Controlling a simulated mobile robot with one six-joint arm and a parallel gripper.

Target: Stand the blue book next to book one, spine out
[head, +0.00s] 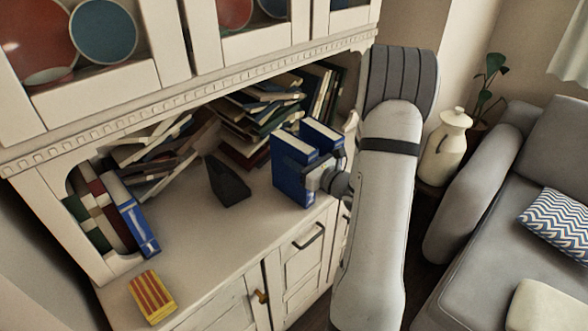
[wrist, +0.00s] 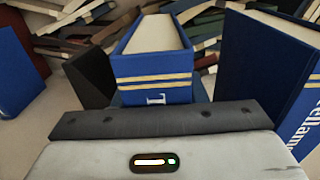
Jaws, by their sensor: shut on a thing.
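My gripper (head: 318,174) is shut on a blue book (head: 293,165), which it holds upright at the cabinet's counter. In the wrist view this blue book (wrist: 153,67) is straight ahead, its spine with two gold bands facing me. Its lower part and my fingertips are hidden there. Whether it touches the counter I cannot tell. Another upright blue book (head: 322,135) stands just behind and right of it; in the wrist view this book (wrist: 262,75) shows pale lettering on the right. Neither view plainly labels a book as book one.
A dark wedge-shaped bookend (head: 228,180) stands left of the held book. A blue-and-white book (head: 137,218) leans at the counter's left end. Piled books (head: 250,115) fill the back. A red-and-yellow striped box (head: 152,297) lies front left. Bare counter (head: 195,225) lies between.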

